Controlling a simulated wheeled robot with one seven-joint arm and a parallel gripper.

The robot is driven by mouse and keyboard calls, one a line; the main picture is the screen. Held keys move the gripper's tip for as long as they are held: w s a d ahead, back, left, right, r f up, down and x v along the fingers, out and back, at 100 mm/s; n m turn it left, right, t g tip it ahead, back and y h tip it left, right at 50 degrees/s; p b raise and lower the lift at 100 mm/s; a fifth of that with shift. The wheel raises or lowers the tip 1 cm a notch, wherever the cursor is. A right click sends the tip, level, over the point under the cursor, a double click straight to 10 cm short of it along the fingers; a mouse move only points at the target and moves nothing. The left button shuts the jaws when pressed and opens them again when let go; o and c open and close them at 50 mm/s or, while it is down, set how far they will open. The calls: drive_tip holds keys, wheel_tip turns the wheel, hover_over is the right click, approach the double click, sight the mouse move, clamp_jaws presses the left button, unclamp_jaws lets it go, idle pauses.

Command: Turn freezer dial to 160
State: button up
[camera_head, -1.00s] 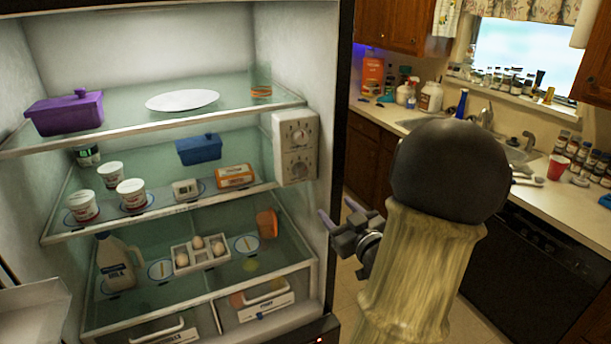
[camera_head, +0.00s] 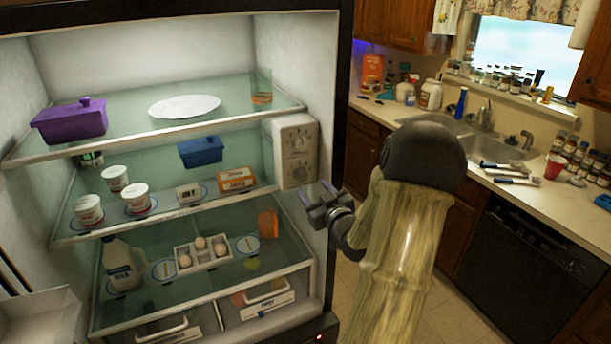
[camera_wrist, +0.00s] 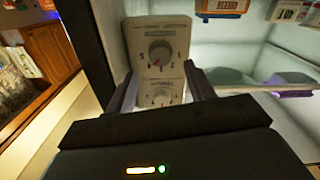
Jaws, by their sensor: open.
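A white control box (camera_head: 296,150) is mounted on the right inner wall of the open fridge. It has an upper dial (camera_head: 300,143) and a lower dial (camera_head: 298,170). The wrist view looks inverted; it shows a large dial (camera_wrist: 160,51) with a red mark and a second dial (camera_wrist: 161,97) partly cut off by my gripper. The labels are too blurred to tell which is the freezer dial. My gripper (camera_head: 318,192) is open and empty, just below and in front of the box. In the wrist view, its fingers (camera_wrist: 162,84) stand apart on either side of the box, with no visible contact.
Glass shelves (camera_head: 160,215) hold tubs, boxes, eggs and a milk jug left of the box. The fridge's dark right edge (camera_head: 343,110) stands close beside my arm. A sink counter (camera_head: 480,148) with clutter lies at right. The floor between is clear.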

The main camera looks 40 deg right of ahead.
sight(303, 178)
drive_tip(key=p+x, duration=0.2)
drive_tip(key=x, duration=0.4)
drive_tip(key=shift+w, duration=0.15)
drive_tip(key=c, duration=1)
drive_tip(key=shift+f+m+b, duration=0.15)
drive_tip(key=shift+m+b, duration=0.45)
drive_tip(key=shift+b, duration=0.2)
drive_tip(key=shift+m, duration=0.4)
drive_tip(key=o, duration=1)
